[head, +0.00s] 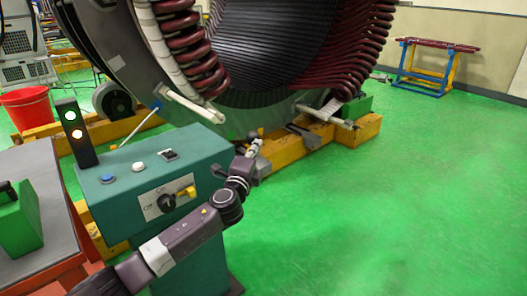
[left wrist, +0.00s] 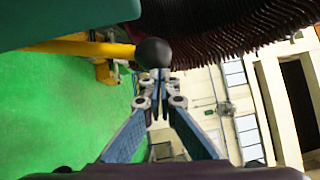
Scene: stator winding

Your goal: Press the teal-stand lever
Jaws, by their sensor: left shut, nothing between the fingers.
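The teal stand (head: 130,185) is at the left of the head view, with buttons and switches on its top and front. Its lever has a black ball knob (head: 253,134) off the stand's right side. In the left wrist view, the knob (left wrist: 153,53) ends a yellow-orange bar (left wrist: 85,48) beside the teal stand (left wrist: 70,18). My left gripper (head: 254,147) is shut and empty. Its fingertips, also in the left wrist view (left wrist: 158,77), are right at the knob; I cannot tell whether they touch it. My right gripper is not in view.
The large stator with dark red coils (head: 345,45) stands behind on yellow beams (head: 315,138). A signal light box (head: 75,133) stands on the teal stand. A grey table (head: 45,255) with a green box is at the left. Green floor at the right is clear.

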